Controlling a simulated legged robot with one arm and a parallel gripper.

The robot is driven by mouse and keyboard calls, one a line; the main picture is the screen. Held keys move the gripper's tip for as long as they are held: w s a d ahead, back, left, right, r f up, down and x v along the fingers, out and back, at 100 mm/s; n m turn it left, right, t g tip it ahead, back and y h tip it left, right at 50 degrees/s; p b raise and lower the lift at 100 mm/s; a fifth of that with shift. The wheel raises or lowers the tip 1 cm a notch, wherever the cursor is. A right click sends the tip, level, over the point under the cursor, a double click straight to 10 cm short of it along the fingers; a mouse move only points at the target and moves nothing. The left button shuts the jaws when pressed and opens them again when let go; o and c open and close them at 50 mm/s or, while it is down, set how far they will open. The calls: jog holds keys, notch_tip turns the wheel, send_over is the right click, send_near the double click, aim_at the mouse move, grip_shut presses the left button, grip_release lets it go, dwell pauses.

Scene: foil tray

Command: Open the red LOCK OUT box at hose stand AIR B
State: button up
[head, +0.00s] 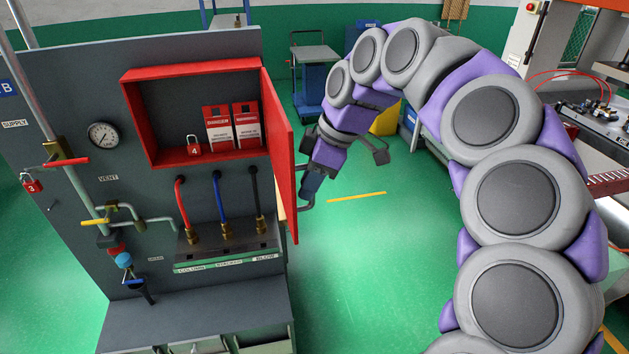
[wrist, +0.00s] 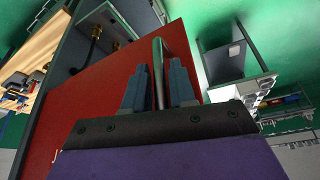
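The red LOCK OUT box (head: 140,112) is mounted on the grey panel of the hose stand. Its red door (head: 281,150) is hinged at the right and stands wide open, swung out towards the camera. Inside are a red padlock marked 4 (head: 194,145) and two red-and-white tag packs (head: 219,129). My gripper (head: 312,186) is at the door's outer face, beside its metal handle (head: 306,205). In the wrist view, the handle bar (wrist: 158,78) runs between my two fingers (wrist: 159,84), with a visible gap at each side. The fingers look open around it.
A gauge (head: 103,135), a red-handled valve with a padlock (head: 33,183) and yellow-handled pipework (head: 97,222) are on the panel. Red, blue and black hoses (head: 221,205) hang below the box. Green floor (head: 360,270) right of the door is clear. A cart (head: 315,55) stands behind.

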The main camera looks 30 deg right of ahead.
jog(key=shift+o, duration=1)
jog(key=p+v, duration=0.7)
jog(key=v, duration=1)
jog(key=shift+w+d+p, duration=0.2)
jog(key=shift+p, duration=0.15)
jog(key=shift+r, duration=0.15)
